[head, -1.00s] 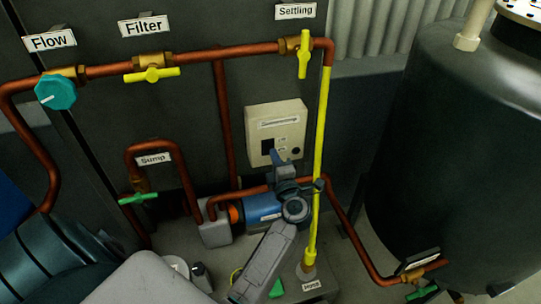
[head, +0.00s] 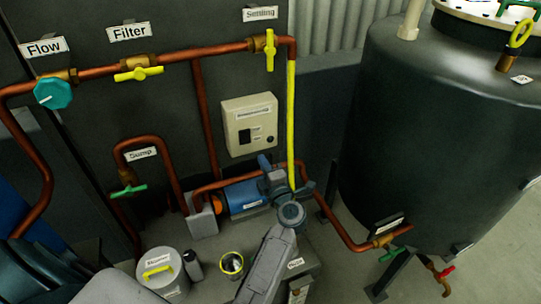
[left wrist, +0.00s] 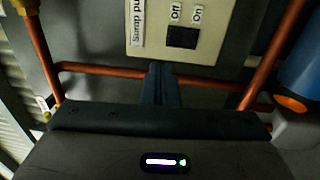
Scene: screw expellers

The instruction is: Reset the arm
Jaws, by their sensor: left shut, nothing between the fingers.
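My left gripper (head: 266,163) is shut and empty. It is just below the lower right of the beige sump pump box (head: 250,125), in front of the blue pump (head: 244,196) and the copper pipes. In the left wrist view, its closed dark fingers (left wrist: 158,82) point toward the box (left wrist: 205,28), with its dark switch (left wrist: 182,37) and Off and On labels beyond. The fingertips appear apart from the switch; its position is hard to tell. My left arm rises from the bottom middle of the head view. My right gripper is not in view.
A yellow vertical pipe (head: 291,120) stands close behind the gripper. A large dark tank (head: 425,150) is at right. Flow (head: 53,94), Filter (head: 138,73) and Settling (head: 270,50) valves line the upper pipe. A lidded container (head: 160,272) stands lower left.

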